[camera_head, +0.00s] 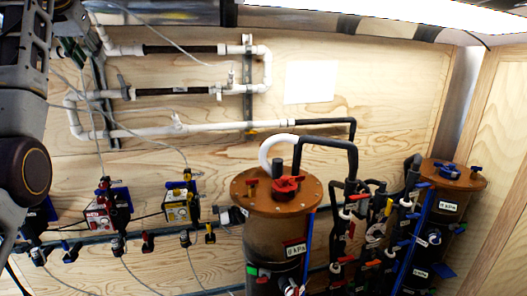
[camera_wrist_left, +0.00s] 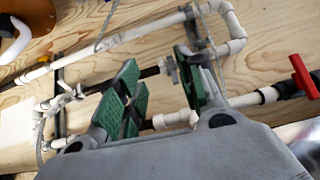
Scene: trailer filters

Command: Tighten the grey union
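A grey fitting (camera_head: 123,88), which looks like the union, sits at the left end of the black section on the middle pipe run. It also shows in the left wrist view (camera_wrist_left: 171,70), between my finger pads in the picture. My left gripper (camera_wrist_left: 156,92) has its two green-padded fingers wide apart with nothing held. In the head view the left gripper (camera_head: 72,50) is partly hidden behind my own arm at the upper left, near the pipes' left end. I cannot tell its exact distance from the fitting. My right gripper is not in view.
White and black pipes (camera_head: 195,127) run along the plywood wall (camera_head: 380,110). Thin cables (camera_head: 170,45) hang across them. Below are small valve units (camera_head: 180,210) and a brown-topped tank (camera_head: 250,190). A second tank (camera_head: 450,178) stands right. A red-handled valve (camera_wrist_left: 304,75) is at the wrist view's right.

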